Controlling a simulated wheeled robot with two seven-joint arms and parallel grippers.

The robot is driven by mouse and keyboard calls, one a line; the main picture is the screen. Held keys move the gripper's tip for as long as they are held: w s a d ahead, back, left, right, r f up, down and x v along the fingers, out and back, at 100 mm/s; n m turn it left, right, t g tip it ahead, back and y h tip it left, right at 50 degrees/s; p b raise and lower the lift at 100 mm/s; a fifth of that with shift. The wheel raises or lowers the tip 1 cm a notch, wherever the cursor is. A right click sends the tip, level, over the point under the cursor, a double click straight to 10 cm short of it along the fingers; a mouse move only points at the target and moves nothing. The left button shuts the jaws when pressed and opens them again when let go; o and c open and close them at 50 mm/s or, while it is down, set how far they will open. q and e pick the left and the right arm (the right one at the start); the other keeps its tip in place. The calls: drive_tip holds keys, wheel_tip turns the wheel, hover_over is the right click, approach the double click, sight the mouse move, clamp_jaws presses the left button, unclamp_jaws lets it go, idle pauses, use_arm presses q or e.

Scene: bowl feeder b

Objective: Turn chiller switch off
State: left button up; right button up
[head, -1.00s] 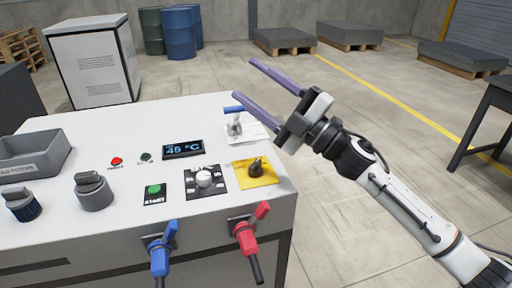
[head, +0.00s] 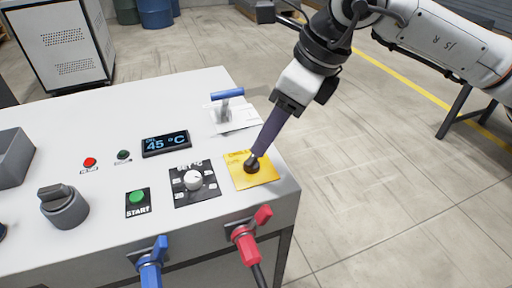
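The chiller switch is a black rotary knob (head: 251,165) on a yellow plate (head: 263,180) at the right front of the white console top. The plate's printed label is partly hidden by my gripper. My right gripper (head: 257,153) points down at the knob, its purple fingertips at or just above the knob's top. The fingers are seen edge-on, one covering the other, so their gap and any grip on the knob cannot be told. The knob's handle is mostly hidden, so its setting is unclear. My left gripper is not in view.
Left of the yellow plate are a white dial (head: 193,181) on a black plate and a green start button (head: 137,197). A blue-handled lever (head: 227,94) stands behind. A display (head: 166,143) reads 45 °C. Red (head: 245,240) and blue (head: 150,266) handled valves project from the front.

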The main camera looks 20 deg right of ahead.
sight(253, 158)
drive_tip(key=x, duration=0.7)
drive_tip(key=shift+a, duration=0.1)
drive_tip(key=c, duration=1)
drive_tip(key=shift+c, duration=0.2)
